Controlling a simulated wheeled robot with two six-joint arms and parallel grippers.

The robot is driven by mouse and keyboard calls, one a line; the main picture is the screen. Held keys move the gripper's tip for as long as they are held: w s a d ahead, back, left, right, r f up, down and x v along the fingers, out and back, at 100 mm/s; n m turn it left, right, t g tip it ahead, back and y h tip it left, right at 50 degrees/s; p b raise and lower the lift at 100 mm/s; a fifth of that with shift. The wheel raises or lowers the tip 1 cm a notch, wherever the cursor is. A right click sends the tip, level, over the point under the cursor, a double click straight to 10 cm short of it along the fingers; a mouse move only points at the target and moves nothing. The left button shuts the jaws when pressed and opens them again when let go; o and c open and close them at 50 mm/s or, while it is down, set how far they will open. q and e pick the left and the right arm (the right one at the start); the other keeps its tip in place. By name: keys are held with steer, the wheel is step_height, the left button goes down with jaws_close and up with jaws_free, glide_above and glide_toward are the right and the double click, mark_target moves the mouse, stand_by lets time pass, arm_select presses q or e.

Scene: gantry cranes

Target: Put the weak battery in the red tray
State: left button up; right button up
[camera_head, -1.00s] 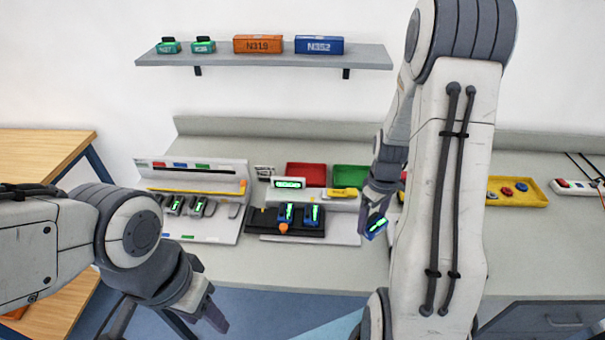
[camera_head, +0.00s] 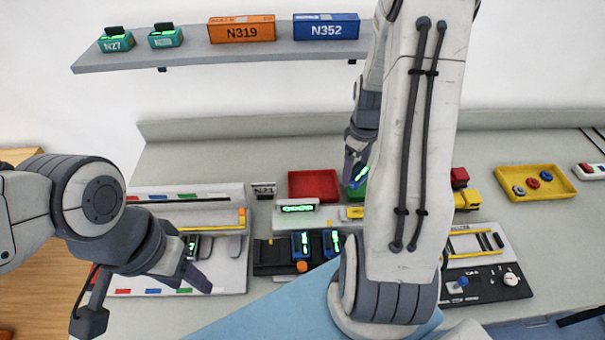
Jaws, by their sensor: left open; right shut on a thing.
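My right gripper (camera_head: 355,160) is shut on a blue battery (camera_head: 361,173) with a green lit display. It holds the battery over the green tray (camera_head: 358,190), which my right arm partly hides. The red tray (camera_head: 314,185) lies just left of it and looks empty. Two more blue batteries, one (camera_head: 300,245) and another (camera_head: 331,243), stand in a black holder (camera_head: 270,256) in front of the trays. My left gripper (camera_head: 203,283) is open and empty near the white rack at the left. I cannot tell from the displays which battery is weak.
A small display unit (camera_head: 297,206) stands before the red tray. A shelf (camera_head: 190,52) above holds teal chargers, an orange box (camera_head: 241,29) and a blue box (camera_head: 326,27). A yellow tray (camera_head: 508,172) with discs and a control panel (camera_head: 487,270) are at the right.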

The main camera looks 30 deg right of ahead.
steer(key=w+a+f+p, duration=0.1)
steer(key=w+a+f, duration=0.1)
steer(key=w, duration=0.1)
steer(key=w+a+f+p, duration=0.1)
steer(key=w+a+f, duration=0.1)
steer(key=w+a, duration=0.1)
steer(key=w+a+f+p, duration=0.2)
steer(key=w+f, duration=0.1)
steer(key=w, duration=0.1)
steer(key=shift+a, duration=0.15)
step_height(320, 180, down, 4)
steer(key=shift+r+p, duration=0.25)
steer(key=shift+p, duration=0.5)
steer(key=shift+f, duration=0.2)
steer(key=shift+f, duration=0.25)
steer(key=o, duration=1.3)
steer(key=shift+r, duration=0.1)
